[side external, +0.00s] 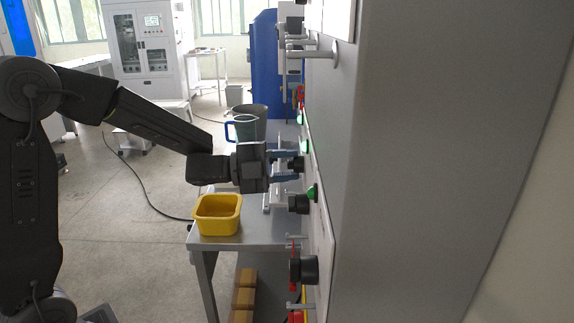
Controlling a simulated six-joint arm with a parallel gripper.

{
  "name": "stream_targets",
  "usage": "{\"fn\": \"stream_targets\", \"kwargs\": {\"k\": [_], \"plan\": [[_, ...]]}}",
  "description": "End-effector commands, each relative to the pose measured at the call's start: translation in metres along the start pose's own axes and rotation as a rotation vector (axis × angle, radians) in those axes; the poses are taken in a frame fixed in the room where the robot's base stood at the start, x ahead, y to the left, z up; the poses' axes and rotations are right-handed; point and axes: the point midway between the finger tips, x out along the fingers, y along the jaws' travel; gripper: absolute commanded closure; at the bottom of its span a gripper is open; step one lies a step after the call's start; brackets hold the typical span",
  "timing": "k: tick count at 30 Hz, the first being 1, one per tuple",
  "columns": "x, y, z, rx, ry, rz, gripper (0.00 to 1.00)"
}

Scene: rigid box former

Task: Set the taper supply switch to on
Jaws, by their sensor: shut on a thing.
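My gripper (287,166) reaches in from the left to the front of a grey cabinet panel (318,235), seen nearly edge-on. Its fingers are shut on a small black switch knob (296,164) that stands out from the panel. The fingers partly hide this knob, and its pointer and label cannot be read from this side. Below it on the panel are another black knob (299,204) and a larger black knob (303,269). I cannot tell by any label which of them is the taper supply switch.
A green lamp (312,192) and a metal handle (318,50) stick out of the panel. A grey table (262,232) below my gripper holds a yellow bin (217,214) and a jug with a blue handle (243,128). The floor at left is mostly clear.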

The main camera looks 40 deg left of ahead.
Motion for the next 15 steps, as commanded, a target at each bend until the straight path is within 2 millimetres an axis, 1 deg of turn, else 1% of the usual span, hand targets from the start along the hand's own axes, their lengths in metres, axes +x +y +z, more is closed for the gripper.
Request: {"fn": "stream_targets", "kwargs": {"k": [6, 15], "plan": [[0.0, -0.0009, 0.0, 0.097, 0.007, -0.001, 0.89], [0.0, -0.0009, 0.0, 0.147, 0.01, 0.0, 0.89]]}}
